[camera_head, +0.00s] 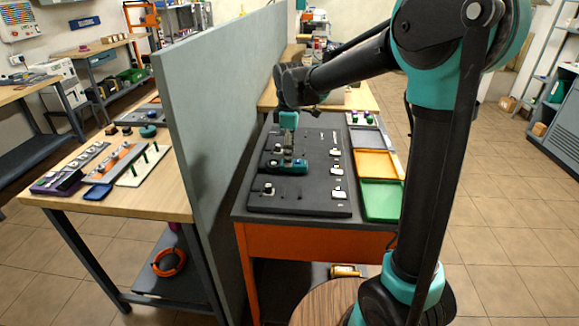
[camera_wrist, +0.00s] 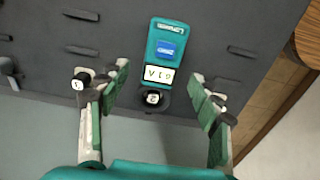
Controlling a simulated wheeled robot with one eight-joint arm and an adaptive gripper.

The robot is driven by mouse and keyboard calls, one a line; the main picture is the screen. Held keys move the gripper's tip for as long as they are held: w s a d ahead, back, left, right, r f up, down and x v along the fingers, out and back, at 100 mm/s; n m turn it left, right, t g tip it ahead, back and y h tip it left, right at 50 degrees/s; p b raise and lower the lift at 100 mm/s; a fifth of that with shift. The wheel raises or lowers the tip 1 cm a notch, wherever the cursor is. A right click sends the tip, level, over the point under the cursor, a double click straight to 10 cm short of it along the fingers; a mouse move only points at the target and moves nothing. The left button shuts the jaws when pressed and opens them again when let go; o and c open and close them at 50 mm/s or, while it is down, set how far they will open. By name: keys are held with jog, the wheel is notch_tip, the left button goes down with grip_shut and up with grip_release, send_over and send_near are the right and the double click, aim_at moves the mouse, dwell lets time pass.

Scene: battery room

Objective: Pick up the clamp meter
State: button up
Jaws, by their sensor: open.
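The clamp meter (camera_wrist: 165,48) is a teal device with a blue button, a white display and a black round part at its lower end in the wrist view. It lies on a dark panel (camera_wrist: 215,25). One finger is on either side of the meter, with a visible gap on both sides. In the head view my gripper (camera_head: 288,152) points down over the meter.
Several small pale fittings (camera_head: 336,170) line the panel's right side. Orange (camera_head: 376,163) and green (camera_head: 381,200) trays lie to their right. A tall grey divider (camera_head: 215,110) stands close on the left.

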jog(key=shift+f, duration=1.2)
grip_shut()
jog(key=shift+r, duration=0.1)
